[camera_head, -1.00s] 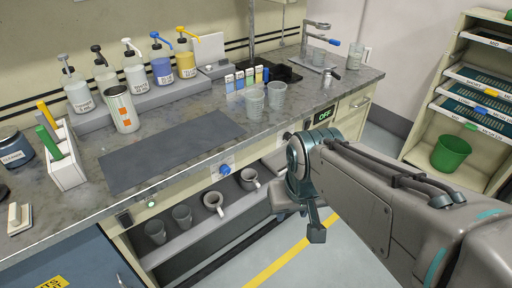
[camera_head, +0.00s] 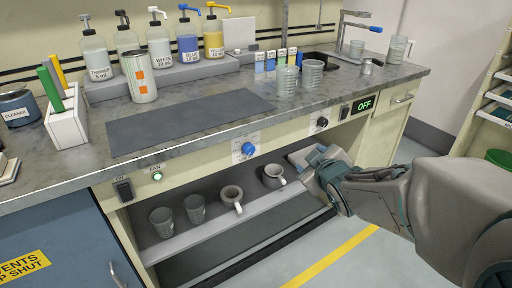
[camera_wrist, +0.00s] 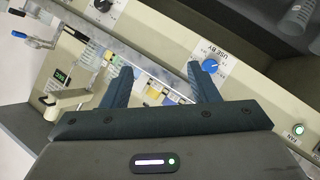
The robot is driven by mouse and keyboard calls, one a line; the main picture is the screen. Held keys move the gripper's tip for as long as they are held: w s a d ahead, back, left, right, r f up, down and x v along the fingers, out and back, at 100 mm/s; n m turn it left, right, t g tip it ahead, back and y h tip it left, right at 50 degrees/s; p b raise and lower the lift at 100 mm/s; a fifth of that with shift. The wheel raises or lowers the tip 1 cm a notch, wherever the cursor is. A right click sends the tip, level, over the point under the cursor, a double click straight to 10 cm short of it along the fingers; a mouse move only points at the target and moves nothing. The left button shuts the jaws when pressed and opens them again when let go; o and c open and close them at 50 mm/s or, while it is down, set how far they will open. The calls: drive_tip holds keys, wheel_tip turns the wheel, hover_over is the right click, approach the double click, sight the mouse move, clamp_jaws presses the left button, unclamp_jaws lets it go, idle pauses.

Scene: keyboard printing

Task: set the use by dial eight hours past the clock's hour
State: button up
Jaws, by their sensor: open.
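The use by dial is a blue knob (camera_head: 248,149) on a white label on the bench's front panel. In the wrist view the blue knob (camera_wrist: 210,65) sits under the printed words USE BY, just beyond the right-hand finger. The label's marks are too small to read. My gripper (camera_wrist: 160,72) is open and empty, its two dark fingers apart and not touching the dial. In the head view my gripper (camera_head: 308,158) is to the right of the dial, in front of the panel, with its fingertips partly hidden. No clock shows in these frames.
A black knob (camera_head: 321,122) and a display reading OFF (camera_head: 362,104) are to the right on the same panel. A green-lit FAN button (camera_head: 157,176) is to the left. Mugs, such as one grey mug (camera_head: 231,195), stand on the shelf below. Cups and pump bottles stand on the benchtop.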

sight(251, 151)
drive_tip(key=w+a+f+n+t+y+b, duration=0.2)
drive_tip(key=a+f+n+y+b, duration=0.5)
drive_tip(key=a+f+y+b, duration=0.15)
drive_tip(key=shift+h, duration=0.25)
drive_tip(key=b+x, duration=0.1)
drive_tip(key=x, duration=0.3)
drive_tip(key=b+x, duration=0.1)
drive_tip(key=x, duration=0.3)
drive_tip(key=r+b+x, duration=0.1)
drive_tip(key=x, duration=0.3)
drive_tip(key=shift+w+a, duration=0.15)
drive_tip(key=shift+w, duration=0.2)
drive_tip(key=c, duration=1)
